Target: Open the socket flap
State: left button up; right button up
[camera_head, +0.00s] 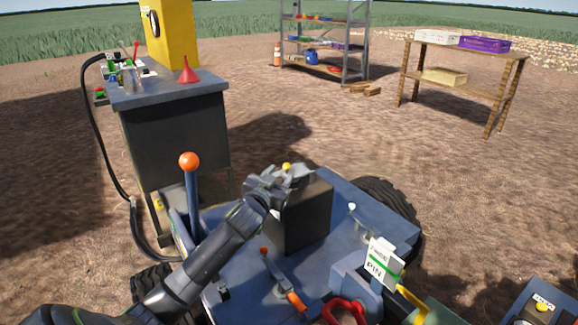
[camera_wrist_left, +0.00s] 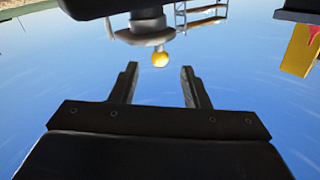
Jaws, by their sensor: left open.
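A dark upright box (camera_head: 303,217) stands on the blue cart (camera_head: 240,270). A grey rounded fitting with a small yellow knob (camera_head: 286,166) sits at its top; I cannot tell for sure that this is the socket flap. My left gripper (camera_head: 280,176) is at the top left of the box, close to the knob. In the left wrist view, which is upside down, the open left gripper (camera_wrist_left: 160,72) has the yellow knob (camera_wrist_left: 161,59) in line with the gap between its fingertips. The fingers do not appear to touch it. My right gripper is not in view.
An orange-knobbed lever (camera_head: 189,162) rises at the cart's left. A red handle (camera_head: 345,311) and a white-green label card (camera_head: 383,262) are at the front. A dark cabinet (camera_head: 175,135) with a red funnel (camera_head: 187,71) and black hose stands behind left.

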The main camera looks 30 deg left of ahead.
aim_at(285, 168)
pick_arm(q)
jog(key=w, duration=0.3)
jog(key=w+a, duration=0.1)
jog(key=w, duration=0.2)
jog(key=shift+a+b, duration=0.1)
jog(key=shift+b, duration=0.3)
jog(key=shift+w+a, duration=0.15)
jog(key=shift+w, duration=0.55)
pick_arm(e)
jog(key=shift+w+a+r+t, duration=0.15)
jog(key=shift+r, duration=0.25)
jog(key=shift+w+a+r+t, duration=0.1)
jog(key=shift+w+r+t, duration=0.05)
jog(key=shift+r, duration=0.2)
pick_arm(q)
grip_shut()
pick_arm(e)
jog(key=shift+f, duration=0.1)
